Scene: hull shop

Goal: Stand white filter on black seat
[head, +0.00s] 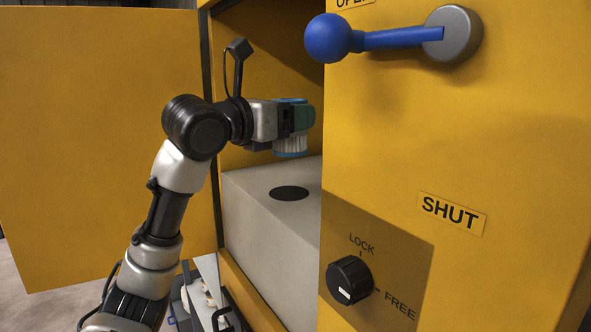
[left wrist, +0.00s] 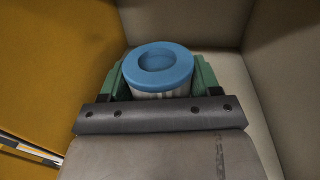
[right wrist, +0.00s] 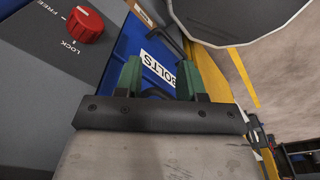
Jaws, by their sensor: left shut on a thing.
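The white filter (head: 290,146), pleated with a blue rim at its lower end, hangs upright from my left gripper (head: 296,118) in the head view. My left gripper is shut on it; its green fingers hold its sides. The filter's blue ring (left wrist: 165,67) faces the camera in the left wrist view. The black seat (head: 289,193) is a flat round disc on top of a grey block, below the filter with a clear gap between them. My right gripper (right wrist: 158,80) shows only in the right wrist view, its green fingers apart.
The grey block (head: 260,220) stands inside a yellow cabinet with its door (head: 100,140) swung open at left. A blue-knobbed lever (head: 390,38) and a black LOCK/FREE knob (head: 349,280) are on the front panel. A blue BOLTS bin (right wrist: 145,45) lies beyond my right gripper.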

